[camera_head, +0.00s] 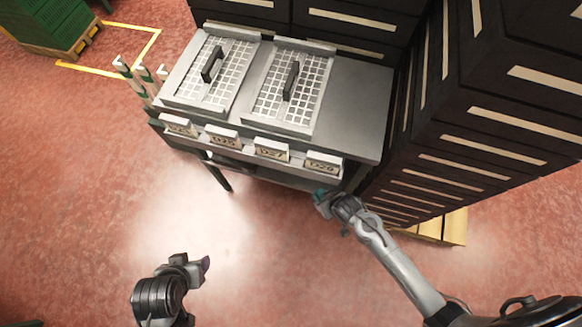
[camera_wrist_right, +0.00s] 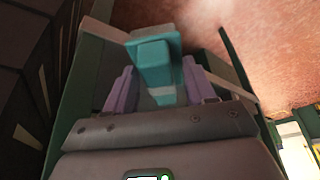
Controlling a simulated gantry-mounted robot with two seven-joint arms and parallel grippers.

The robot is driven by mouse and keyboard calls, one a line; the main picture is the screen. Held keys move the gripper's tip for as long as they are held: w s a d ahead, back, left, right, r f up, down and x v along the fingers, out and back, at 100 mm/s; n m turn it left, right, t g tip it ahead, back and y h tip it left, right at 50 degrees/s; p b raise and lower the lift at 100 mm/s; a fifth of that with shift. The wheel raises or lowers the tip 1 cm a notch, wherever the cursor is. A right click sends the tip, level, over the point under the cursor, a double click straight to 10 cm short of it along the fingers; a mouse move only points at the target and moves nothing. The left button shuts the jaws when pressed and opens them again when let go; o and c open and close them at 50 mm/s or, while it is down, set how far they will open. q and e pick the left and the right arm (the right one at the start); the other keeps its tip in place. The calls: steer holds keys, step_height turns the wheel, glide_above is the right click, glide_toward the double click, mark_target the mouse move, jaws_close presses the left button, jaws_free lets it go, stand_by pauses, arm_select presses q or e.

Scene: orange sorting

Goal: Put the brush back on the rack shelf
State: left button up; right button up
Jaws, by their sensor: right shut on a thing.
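My right gripper (camera_head: 328,200) is at the front right corner of the steel table, low beside its edge. In the right wrist view its two purple fingers (camera_wrist_right: 158,88) are shut on the teal brush (camera_wrist_right: 153,58). A bit of the teal brush (camera_head: 320,193) also shows in the head view; most of it is hidden. Under the tabletop is a lower rack shelf (camera_head: 268,172), mostly hidden by the table's front. My left gripper (camera_head: 204,266) hangs over the open floor at lower left, away from the table. Its finger gap cannot be made out.
The tabletop (camera_head: 358,100) carries two grid trays (camera_head: 215,75) (camera_head: 290,88) with black handles. Several labelled holders (camera_head: 272,151) line its front. Dark stacked crates (camera_head: 470,130) stand close on the right, above a wooden pallet (camera_head: 445,228). The red floor in front is clear.

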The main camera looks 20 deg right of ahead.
steer(key=w+a+b, duration=0.1)
steer(key=w+b, duration=0.1)
steer(key=w, duration=0.3)
steer(key=w+a+b, duration=0.1)
steer(key=w+b, duration=0.1)
steer(key=w, duration=0.4)
steer(key=w+a+b, duration=0.1)
steer(key=w+b, duration=0.1)
steer(key=w, duration=0.3)
steer(key=shift+w+a, duration=0.2)
steer(key=shift+a, duration=0.1)
steer(key=shift+w+f, duration=0.15)
steer(key=shift+f, duration=0.15)
step_height(320, 180, down, 2)
steer(key=shift+f+b, duration=0.2)
steer(key=shift+b, duration=0.8)
steer(key=shift+f, duration=0.3)
steer(key=shift+f, duration=0.1)
steer(key=o, duration=1)
